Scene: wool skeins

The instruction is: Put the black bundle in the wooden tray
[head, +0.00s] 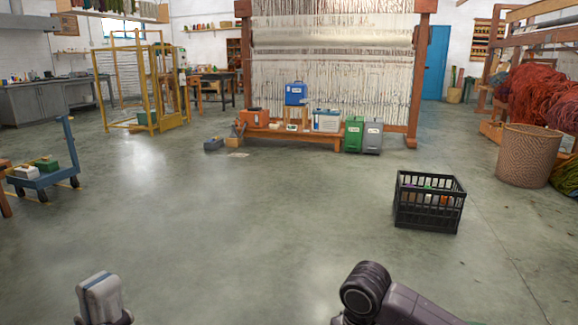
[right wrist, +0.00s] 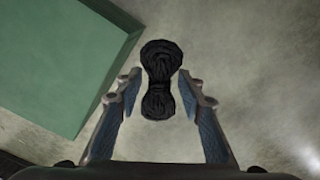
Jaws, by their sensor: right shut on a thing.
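In the right wrist view, the black bundle (right wrist: 159,80) is a dark wool skein pinched at its middle. It sits between the fingertips of my right gripper (right wrist: 158,92), which is shut on it. Bare floor shows behind the bundle. My right gripper and the bundle do not show in the head view. My left gripper (head: 101,298) is at the bottom left of the head view, seen from behind; its fingertips cannot be made out. I cannot make out the wooden tray for sure in either view.
A green flat-sided thing (right wrist: 60,60) lies close at the upper left of the right wrist view. A black crate (head: 429,203) with several items stands on the floor at right. A low wooden bench (head: 300,134) stands before the loom. A blue cart (head: 45,175) is at left. The middle floor is clear.

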